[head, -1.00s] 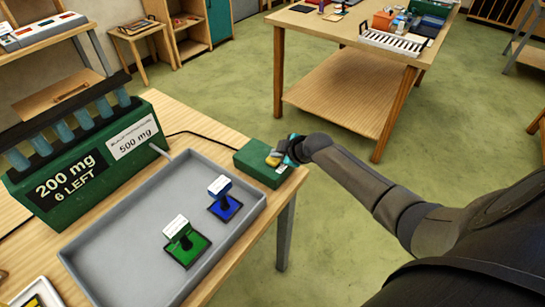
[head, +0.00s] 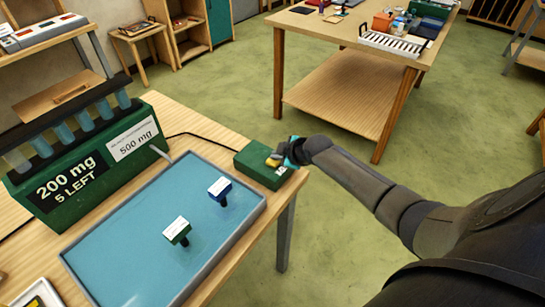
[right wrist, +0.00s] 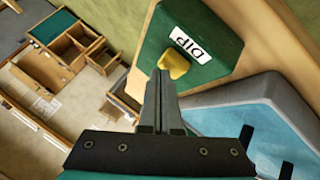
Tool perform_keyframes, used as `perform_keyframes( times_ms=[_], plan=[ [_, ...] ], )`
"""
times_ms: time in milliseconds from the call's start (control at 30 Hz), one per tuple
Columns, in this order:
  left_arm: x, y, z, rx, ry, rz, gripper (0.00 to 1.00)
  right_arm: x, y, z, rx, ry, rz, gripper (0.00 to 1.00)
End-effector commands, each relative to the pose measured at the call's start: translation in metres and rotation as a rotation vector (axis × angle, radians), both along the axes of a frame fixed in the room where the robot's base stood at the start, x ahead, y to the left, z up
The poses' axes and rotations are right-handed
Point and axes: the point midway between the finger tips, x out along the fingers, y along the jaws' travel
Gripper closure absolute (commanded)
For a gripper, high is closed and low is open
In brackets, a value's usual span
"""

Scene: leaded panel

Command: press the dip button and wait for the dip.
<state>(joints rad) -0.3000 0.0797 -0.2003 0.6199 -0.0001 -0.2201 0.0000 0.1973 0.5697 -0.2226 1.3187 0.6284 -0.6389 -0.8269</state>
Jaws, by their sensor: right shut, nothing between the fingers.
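The green dip box (head: 262,167) stands at the table's right corner, and its DIP label reads in the right wrist view (right wrist: 191,46). Its yellow button (right wrist: 174,65) is on top. My right gripper (head: 288,156) is shut and empty, its fingertips at the button, seeming to touch it. The grey tray (head: 254,212) is filled with blue liquid. The green dispenser (head: 95,160) reads 200 mg, 5 LEFT, 500 mg. My left gripper is not in view.
A black cable (head: 205,134) runs from the dispenser side to the dip box. A white-framed tray (head: 38,293) sits at the near left corner. A second table (head: 345,35) with several items stands farther back across open green floor.

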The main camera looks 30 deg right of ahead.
Motion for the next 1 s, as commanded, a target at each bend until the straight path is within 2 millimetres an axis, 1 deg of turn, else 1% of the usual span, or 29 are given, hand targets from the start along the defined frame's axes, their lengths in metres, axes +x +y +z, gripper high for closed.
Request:
perform_keyframes(
  times_ms=[233, 333, 833, 900, 1000],
  plan=[
    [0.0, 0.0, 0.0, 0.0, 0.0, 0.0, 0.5, 0.0, 0.0, 0.0, 0.001, -0.001, 0.0, 1.0],
    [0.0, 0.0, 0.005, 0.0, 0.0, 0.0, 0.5, 0.0, 0.0, 0.005, 0.001, -0.002, 0.001, 1.0],
    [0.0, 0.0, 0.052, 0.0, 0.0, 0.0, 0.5, 0.001, 0.0, 0.056, 0.0, -0.002, 0.001, 1.0],
    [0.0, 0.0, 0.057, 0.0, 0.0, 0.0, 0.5, 0.001, 0.0, 0.061, -0.001, -0.003, 0.001, 1.0],
    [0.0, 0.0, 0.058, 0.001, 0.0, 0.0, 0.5, 0.001, 0.0, 0.062, 0.001, -0.002, 0.001, 1.0]
  ],
)
